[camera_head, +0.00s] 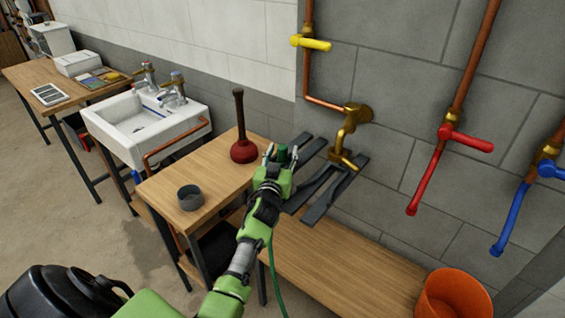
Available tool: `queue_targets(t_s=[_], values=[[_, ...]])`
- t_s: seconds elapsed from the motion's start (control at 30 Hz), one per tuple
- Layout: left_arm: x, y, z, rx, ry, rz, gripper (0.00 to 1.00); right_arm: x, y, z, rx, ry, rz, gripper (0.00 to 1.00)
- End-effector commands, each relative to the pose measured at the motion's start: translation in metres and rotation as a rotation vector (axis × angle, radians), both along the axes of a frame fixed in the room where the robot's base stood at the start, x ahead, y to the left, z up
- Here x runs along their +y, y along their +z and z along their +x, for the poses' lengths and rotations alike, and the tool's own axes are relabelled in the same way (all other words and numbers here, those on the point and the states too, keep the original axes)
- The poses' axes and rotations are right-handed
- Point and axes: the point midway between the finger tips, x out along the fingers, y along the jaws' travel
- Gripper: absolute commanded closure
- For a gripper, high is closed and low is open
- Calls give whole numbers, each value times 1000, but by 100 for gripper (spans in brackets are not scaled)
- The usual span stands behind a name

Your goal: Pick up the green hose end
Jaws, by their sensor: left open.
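A green hose end (283,154) shows between the fingertips of my left gripper (282,156), which is open around or just behind it; I cannot tell whether the fingers touch it. It is by the right end of the small wooden table, near the dark slatted rack. A thin green hose (273,262) hangs down beside my left forearm. The gripper and wrist hide the stretch between. My right gripper is not in view.
A red plunger (243,149) and a dark cup (190,197) stand on the small wooden table (212,176). A brass tap (349,135) sits on the wall above the dark rack (335,182). A low bench (340,262) and an orange bucket (452,295) are at the lower right.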

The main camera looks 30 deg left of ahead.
Motion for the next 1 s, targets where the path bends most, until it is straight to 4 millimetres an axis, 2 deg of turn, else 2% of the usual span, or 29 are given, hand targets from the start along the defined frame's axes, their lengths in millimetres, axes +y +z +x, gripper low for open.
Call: queue_targets(t_s=[0.17, 0.33, 0.77, 0.87, 1.0], values=[[0, 0, 0, 0, 0, 0, 57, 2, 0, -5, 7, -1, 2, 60], [0, 0, 0, -1, 0, 0, 99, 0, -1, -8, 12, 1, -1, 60], [0, 5, 0, -4, -1, 1, 100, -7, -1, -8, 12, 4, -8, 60], [0, 14, 0, -5, -1, 4, 100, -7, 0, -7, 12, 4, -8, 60], [0, 37, -1, -6, -2, 6, 100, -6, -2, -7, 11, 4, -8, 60]])
